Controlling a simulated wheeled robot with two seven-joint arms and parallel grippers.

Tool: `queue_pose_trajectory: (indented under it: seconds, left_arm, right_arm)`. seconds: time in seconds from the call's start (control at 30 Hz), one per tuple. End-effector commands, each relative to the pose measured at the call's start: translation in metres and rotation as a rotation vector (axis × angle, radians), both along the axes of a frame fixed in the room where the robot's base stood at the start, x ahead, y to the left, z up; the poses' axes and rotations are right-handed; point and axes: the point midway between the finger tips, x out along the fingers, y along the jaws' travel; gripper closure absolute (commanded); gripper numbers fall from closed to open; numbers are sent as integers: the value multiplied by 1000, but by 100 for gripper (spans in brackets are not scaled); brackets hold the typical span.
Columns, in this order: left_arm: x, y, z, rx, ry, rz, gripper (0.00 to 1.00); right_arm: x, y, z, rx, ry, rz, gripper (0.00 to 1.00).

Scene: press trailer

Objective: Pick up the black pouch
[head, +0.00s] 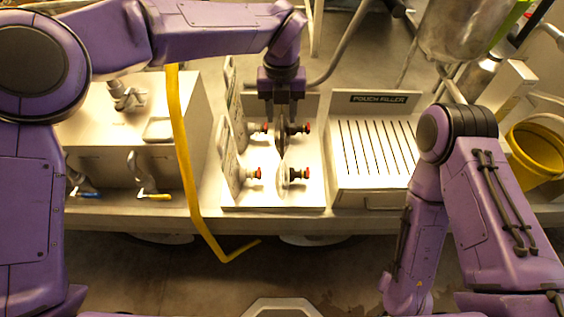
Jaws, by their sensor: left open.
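My left gripper (281,122) points straight down over the bright tray (308,204) with red-tipped black knobs. The jaws look narrow from here, but they are open. A thin dark upright edge shows just below the fingertips, beside a pale round disc (283,178). I cannot tell whether this edge is the black pouch or a fixed part. No black pouch shows clearly anywhere else. The gripper and arm hide part of the tray. My right arm hangs at the right, and its gripper is not in view.
The slotted pouch filler (377,189) stands right of the tray. A pale box with valves (105,135) stands at the left. A bent yellow pipe (187,165) runs down between them. A yellow bucket (537,150) and a metal vessel (455,30) are at the right.

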Motion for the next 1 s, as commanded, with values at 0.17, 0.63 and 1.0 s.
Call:
queue_pose_trajectory:
  seconds: [0.17, 0.63, 1.0]
  left_arm:
    - [-1, 0, -20, 2, 0, -2, 58]
    - [-3, -1, -70, 0, -1, 1, 58]
    - [-3, -1, -70, 0, -2, 1, 100]
  right_arm:
    - [0, 0, 9, 0, 0, 0, 100]
    - [0, 0, 29, 0, 0, 0, 100]
    - [0, 0, 29, 0, 0, 0, 100]
